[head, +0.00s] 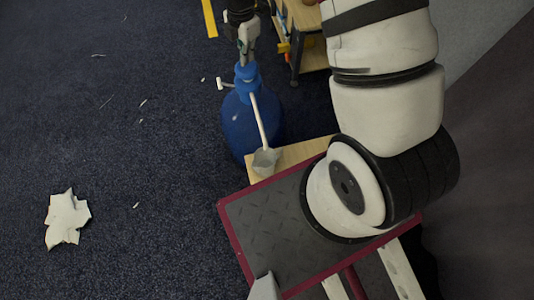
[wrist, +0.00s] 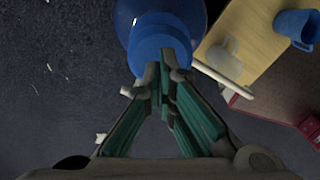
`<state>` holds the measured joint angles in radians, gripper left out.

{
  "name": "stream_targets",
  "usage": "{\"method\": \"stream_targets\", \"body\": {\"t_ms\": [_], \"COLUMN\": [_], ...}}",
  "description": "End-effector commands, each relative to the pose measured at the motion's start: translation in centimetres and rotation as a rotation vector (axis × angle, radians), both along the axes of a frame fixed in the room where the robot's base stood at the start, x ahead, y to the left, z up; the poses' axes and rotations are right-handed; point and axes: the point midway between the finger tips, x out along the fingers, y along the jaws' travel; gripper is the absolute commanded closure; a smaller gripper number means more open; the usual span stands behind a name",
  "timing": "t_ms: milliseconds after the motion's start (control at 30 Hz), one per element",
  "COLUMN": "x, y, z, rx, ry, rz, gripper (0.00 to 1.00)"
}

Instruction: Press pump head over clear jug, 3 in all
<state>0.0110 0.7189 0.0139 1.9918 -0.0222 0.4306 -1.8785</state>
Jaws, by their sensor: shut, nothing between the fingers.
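A large blue bottle (head: 250,125) stands on the floor with a blue pump head (head: 246,73) on top. A white spout tube (head: 259,122) slants from the pump towards a clear jug (head: 265,162) on a light wooden surface. In the wrist view are the pump head (wrist: 160,38), the spout (wrist: 222,79) and the faint jug (wrist: 228,50). My gripper (head: 245,52) is shut and empty, pointing down just above the pump head. Its fingertips (wrist: 164,72) overlap the pump head's near edge in the wrist view; I cannot tell whether they touch it. The jug's fill level is unclear.
A blue mug (wrist: 295,27) stands on the wooden surface (wrist: 250,35) beyond the jug. A dark plate with a red rim (head: 236,212) lies in front. A wooden shelf cart (head: 305,35) stands behind. Pale scraps (head: 67,218) lie on the open carpet at left.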

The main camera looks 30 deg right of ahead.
Motion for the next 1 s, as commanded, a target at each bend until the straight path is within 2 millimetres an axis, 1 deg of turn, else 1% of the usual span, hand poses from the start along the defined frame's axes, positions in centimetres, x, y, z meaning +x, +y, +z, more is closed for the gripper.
{"method": "stream_targets", "body": {"t_ms": [1000], "x": [0.0], "y": [0.0], "z": [-3.2], "rx": [0.0], "ry": [0.001], "rz": [0.0], "gripper": [1.0]}}
